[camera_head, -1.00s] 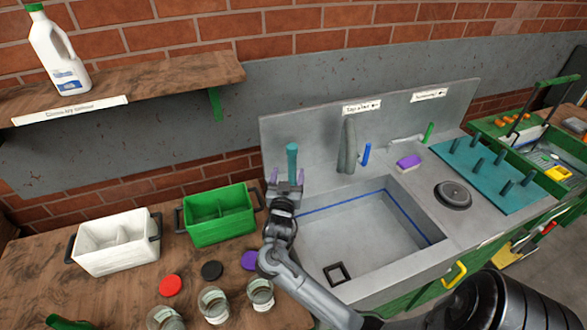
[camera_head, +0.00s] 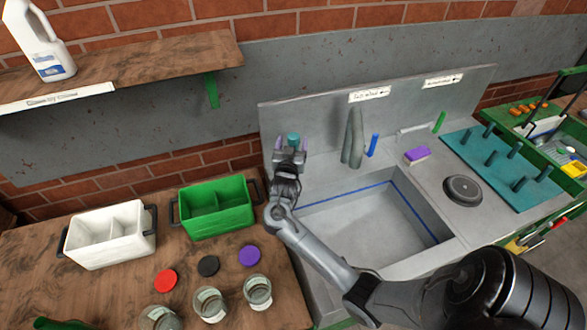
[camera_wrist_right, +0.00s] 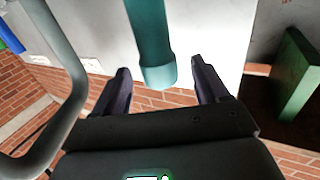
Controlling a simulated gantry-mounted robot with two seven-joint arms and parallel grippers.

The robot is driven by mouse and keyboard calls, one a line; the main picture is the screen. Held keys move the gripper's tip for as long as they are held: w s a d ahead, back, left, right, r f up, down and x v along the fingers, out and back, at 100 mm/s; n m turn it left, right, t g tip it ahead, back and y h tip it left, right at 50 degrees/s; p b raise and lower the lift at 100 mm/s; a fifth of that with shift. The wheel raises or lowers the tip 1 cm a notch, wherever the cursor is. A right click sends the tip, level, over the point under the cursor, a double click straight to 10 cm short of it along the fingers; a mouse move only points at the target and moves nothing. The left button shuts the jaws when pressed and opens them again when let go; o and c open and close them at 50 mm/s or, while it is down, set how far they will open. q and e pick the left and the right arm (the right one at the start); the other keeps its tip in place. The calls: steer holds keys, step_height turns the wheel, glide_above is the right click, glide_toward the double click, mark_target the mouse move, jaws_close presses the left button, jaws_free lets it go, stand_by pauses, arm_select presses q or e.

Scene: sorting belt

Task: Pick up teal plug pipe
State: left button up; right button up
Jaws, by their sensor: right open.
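The teal plug pipe (camera_head: 293,138) stands at the back left corner of the sink counter; only its top shows in the head view. My right gripper (camera_head: 291,146) is open, with one finger on each side of the pipe near its top. In the right wrist view the teal pipe (camera_wrist_right: 152,40) comes in from the upper edge, and its wider end lies between the open fingertips (camera_wrist_right: 160,72). Gaps show on both sides, so the fingers look apart from it. The lower pipe is hidden behind my gripper in the head view. My left gripper is not in view.
The grey faucet (camera_head: 353,140) and blue handle (camera_head: 373,145) stand right of my gripper. The sink (camera_head: 365,225) lies in front. A green bin (camera_head: 217,208) and white bin (camera_head: 108,237) sit on the wooden table at left, with jars and lids before them.

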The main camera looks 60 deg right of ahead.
mark_target(294, 136)
steer(key=shift+x, duration=2.15)
steer(key=shift+f, duration=0.25)
steer(key=shift+c, duration=0.5)
jaws_close()
